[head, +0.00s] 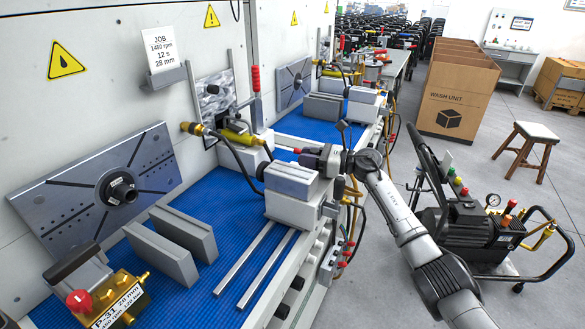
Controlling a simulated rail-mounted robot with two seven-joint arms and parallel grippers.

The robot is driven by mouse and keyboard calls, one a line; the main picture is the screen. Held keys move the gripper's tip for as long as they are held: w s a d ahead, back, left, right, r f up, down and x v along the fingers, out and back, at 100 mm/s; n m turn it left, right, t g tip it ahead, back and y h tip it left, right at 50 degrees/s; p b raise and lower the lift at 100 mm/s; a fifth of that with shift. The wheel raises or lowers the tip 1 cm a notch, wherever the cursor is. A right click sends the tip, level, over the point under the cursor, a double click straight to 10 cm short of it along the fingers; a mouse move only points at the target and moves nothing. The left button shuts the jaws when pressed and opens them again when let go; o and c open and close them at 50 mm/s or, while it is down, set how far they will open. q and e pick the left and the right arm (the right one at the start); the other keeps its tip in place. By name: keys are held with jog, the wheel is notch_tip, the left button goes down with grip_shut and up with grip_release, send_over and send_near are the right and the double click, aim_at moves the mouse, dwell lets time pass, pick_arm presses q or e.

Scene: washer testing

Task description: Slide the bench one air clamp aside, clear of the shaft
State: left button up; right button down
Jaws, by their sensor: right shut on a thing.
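The bench one air clamp appears to be the pale block with a grey top (291,181), at the right edge of the near blue mat, by the far end of two steel rails (255,265). My right gripper (306,156) is at the block's far upper edge, shut on a part by a small red tip. The gripper hides most of that part, so I cannot tell its shape. The shaft hub (117,190) is on the slotted grey faceplate (100,185), left of the block and apart from it. My left gripper is not in view.
Two grey bars (172,246) stand on the blue mat (225,195) between faceplate and rails. A yellow P-31 unit (118,300) is at the near left. A black hose and yellow cylinder (237,137) lie behind the block. A compressor cart (470,230) stands right.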

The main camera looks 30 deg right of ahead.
jog(key=shift+d+f, duration=0.15)
jog(key=c, duration=1.2)
grip_release()
jog(key=o, duration=0.3)
jog(key=shift+w+d, duration=0.15)
jog(key=shift+o, duration=0.2)
